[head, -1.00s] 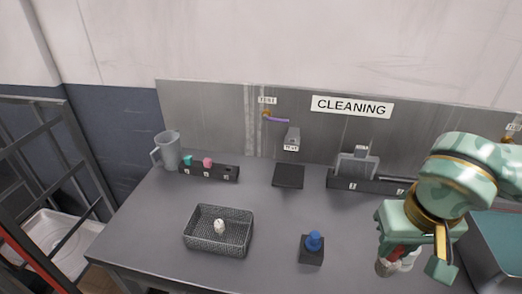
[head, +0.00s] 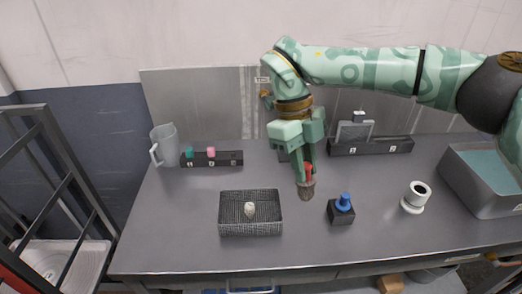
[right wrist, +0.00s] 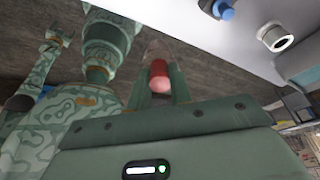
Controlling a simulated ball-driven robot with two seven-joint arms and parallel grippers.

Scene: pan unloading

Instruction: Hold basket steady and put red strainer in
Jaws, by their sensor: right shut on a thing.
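The wire basket (head: 251,228) stands on the grey table, left of the middle in the head view, with a small whitish object (head: 250,209) inside it. My right gripper (head: 306,170) is shut on the red strainer (head: 308,187), above the table to the right of the basket and apart from it. The strainer's red part is between the fingers and its brownish-grey end hangs down. In the right wrist view the strainer's red part (right wrist: 159,76) shows between the fingers.
A blue-topped item on a dark block (head: 341,212) and a white cup-like piece (head: 415,197) stand to the right. A grey bin (head: 486,190) is at the far right. A pitcher (head: 165,147) and a small rack (head: 225,159) stand at the back left.

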